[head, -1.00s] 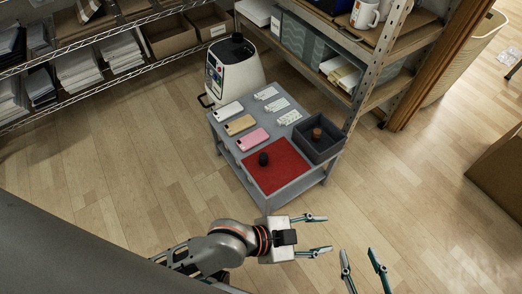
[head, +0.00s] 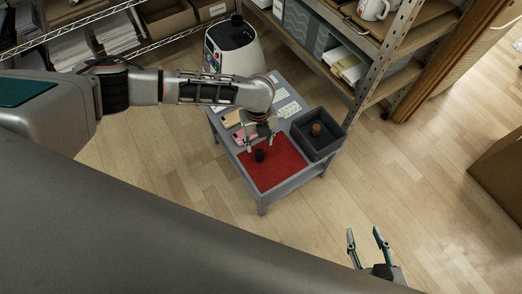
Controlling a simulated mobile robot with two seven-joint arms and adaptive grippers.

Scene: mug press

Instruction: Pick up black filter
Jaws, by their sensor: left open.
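The black filter (head: 259,156) is a small dark cylinder on the red mat (head: 283,172) of a low grey table. My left gripper (head: 260,145) points down over the mat, open, with its fingertips around or just above the filter. I cannot tell whether they touch it. My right gripper (head: 364,234) is at the lower right, away from the table, with its two fingers apart and nothing between them.
A dark grey bin (head: 331,147) holding a brown cylinder (head: 316,130) stands at the table's right. Phones and white cards on the table are partly hidden by my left arm. A white machine (head: 237,50) and shelves stand behind.

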